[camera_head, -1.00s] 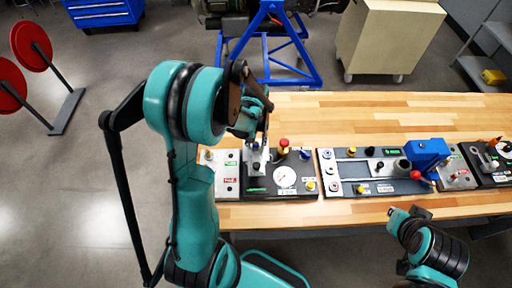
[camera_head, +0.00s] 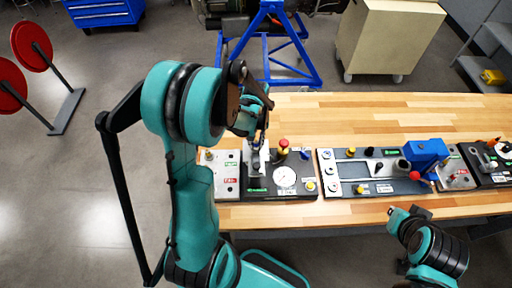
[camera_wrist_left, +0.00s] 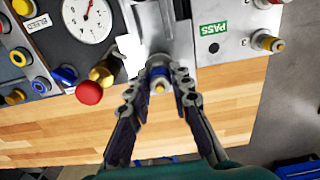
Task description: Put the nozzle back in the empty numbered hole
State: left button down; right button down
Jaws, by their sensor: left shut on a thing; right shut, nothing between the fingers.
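My left gripper (camera_head: 262,138) is over the left end of the gauge stand. In the left wrist view its fingers (camera_wrist_left: 160,90) are shut on a small part with a blue band and a brass tip, which looks like the nozzle (camera_wrist_left: 159,73). The nozzle is right in front of a grey metal block (camera_wrist_left: 155,35) on the stand; I cannot tell whether it touches the block or sits in a hole. The head view hides the nozzle behind the gripper. My right gripper (camera_head: 410,213) is shut and empty in front of the bench.
The gauge stand (camera_head: 275,192) has a dial (camera_head: 285,176), a red knob (camera_head: 283,143) and yellow and blue knobs. A PASS/FAIL plate (camera_head: 228,185) is at its left. Another stand (camera_head: 385,187) with a blue vise (camera_head: 425,153) is to the right. The wooden bench (camera_head: 340,110) is clear behind.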

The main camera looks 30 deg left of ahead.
aim_at(256, 141)
pick_arm(q)
jog(key=shift+r, duration=0.15)
pick_arm(e)
jog(key=shift+r, duration=0.1)
